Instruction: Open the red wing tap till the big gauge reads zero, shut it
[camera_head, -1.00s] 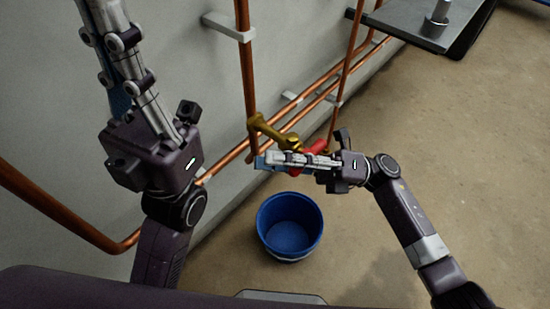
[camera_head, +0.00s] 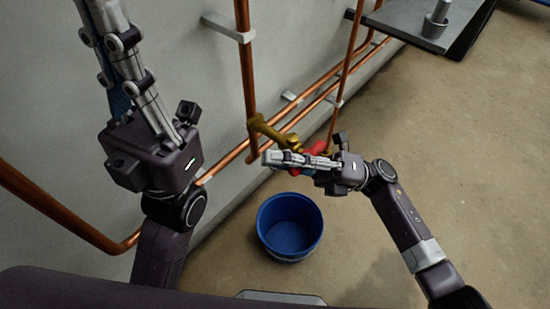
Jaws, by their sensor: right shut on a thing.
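The red wing tap (camera_head: 316,148) sits on a brass valve body (camera_head: 268,129) at the lower end of a vertical copper pipe. My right gripper (camera_head: 272,160) is at the tap and shut on it, its fingers covering much of the red handle. My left gripper (camera_head: 97,8) is raised at the upper left, close to the wall, and its fingertips run out of the frame, so its opening is hidden. A blue bucket (camera_head: 291,207) stands on the floor below the tap. No gauge shows in this view.
Copper pipes (camera_head: 248,70) run down and along the grey wall (camera_head: 180,60), held by pale brackets. A dark platform with a metal post (camera_head: 437,18) is at the upper right. The concrete floor (camera_head: 450,150) to the right is clear.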

